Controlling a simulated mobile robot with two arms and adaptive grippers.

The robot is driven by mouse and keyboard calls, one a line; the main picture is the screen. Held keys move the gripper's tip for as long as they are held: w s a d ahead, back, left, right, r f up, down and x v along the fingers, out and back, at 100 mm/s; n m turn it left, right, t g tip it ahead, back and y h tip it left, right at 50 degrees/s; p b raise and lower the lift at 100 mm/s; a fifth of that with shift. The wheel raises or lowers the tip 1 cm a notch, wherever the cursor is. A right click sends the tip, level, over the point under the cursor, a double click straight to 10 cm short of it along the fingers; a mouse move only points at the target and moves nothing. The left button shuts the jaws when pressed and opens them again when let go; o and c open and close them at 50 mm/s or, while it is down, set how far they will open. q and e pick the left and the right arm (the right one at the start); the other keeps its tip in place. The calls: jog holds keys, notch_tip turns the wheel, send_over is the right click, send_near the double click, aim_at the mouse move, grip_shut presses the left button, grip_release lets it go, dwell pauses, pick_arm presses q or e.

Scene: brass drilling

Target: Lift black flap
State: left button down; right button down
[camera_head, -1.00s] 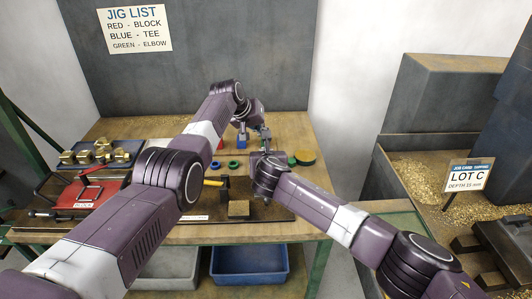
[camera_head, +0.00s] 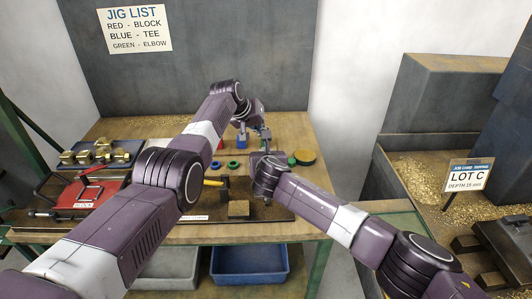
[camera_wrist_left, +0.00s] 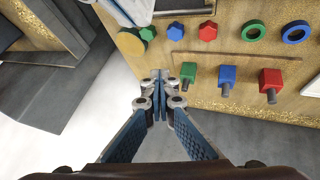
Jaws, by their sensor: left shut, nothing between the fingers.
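A black, sloped, lid-like panel (camera_head: 503,243) shows at the lower right edge of the head view; I cannot tell whether it is the black flap. My left gripper (camera_head: 266,138) is above the workbench near its back right, far to the left of that panel. In the left wrist view my left gripper (camera_wrist_left: 160,78) is shut and empty, with its fingertips together. My right arm reaches left across the bench's front. Its wrist is over the dark tray, and its gripper is mostly hidden, so its jaws cannot be read.
The workbench (camera_head: 180,233) holds brass parts (camera_head: 90,152), a red jig (camera_head: 88,197), a tan block (camera_head: 238,208) and coloured rings. Green, blue and red blocks (camera_wrist_left: 227,77) show in the wrist view. A chip bin with a LOT C sign (camera_head: 467,176) is at right. A blue crate (camera_head: 249,263) is below.

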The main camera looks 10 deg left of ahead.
pick_arm(q)
jog(key=c, duration=1.7)
grip_release()
jog(key=shift+o, duration=0.2)
jog(key=shift+s+a+r, duration=0.1)
